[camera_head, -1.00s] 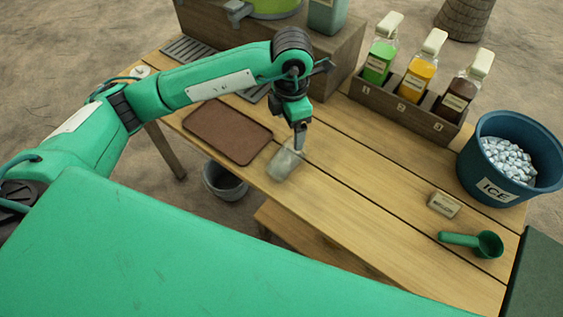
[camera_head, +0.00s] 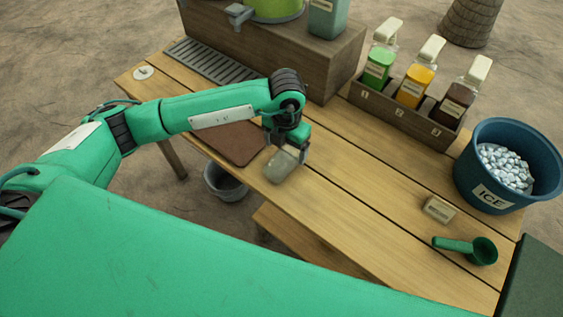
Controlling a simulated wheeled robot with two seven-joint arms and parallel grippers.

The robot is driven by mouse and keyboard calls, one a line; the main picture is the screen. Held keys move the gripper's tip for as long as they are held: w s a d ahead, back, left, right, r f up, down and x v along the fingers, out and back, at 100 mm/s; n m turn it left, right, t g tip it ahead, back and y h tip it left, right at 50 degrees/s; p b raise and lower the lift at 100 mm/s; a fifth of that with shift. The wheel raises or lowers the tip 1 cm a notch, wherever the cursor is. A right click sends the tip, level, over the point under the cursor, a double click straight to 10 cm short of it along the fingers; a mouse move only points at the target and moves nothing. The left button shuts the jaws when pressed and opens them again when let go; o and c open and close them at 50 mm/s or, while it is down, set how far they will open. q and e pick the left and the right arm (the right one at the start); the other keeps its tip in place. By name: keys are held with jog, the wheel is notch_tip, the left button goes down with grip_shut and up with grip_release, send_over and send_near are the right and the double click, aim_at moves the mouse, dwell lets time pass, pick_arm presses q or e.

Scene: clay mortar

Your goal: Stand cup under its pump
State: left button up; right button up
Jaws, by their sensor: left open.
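A clear cup (camera_head: 281,168) stands on the wooden table beside the right end of a brown tray. My left gripper (camera_head: 287,152) is open at the cup's upper part, with the fingers close to its rim; I cannot tell whether they touch it. Three pump bottles stand in a wooden rack at the back right: green (camera_head: 378,67), yellow (camera_head: 415,86) and dark brown (camera_head: 454,104). The rack (camera_head: 405,122) carries the numbers 1, 2 and 3. My right gripper is not in view.
A blue ice bucket (camera_head: 480,190), a small label block (camera_head: 439,209) and a green scoop (camera_head: 470,249) are on the right. The brown tray (camera_head: 228,143) lies partly behind my arm. A wooden box (camera_head: 290,62) stands at the back. The table between cup and rack is clear.

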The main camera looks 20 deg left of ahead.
aim_at(285, 154)
pick_arm(q)
notch_tip(285, 154, down, 5)
jog(key=shift+f+p, duration=0.15)
jog(key=shift+p, duration=0.5)
jog(key=shift+c, duration=1)
jog(key=c, duration=0.9)
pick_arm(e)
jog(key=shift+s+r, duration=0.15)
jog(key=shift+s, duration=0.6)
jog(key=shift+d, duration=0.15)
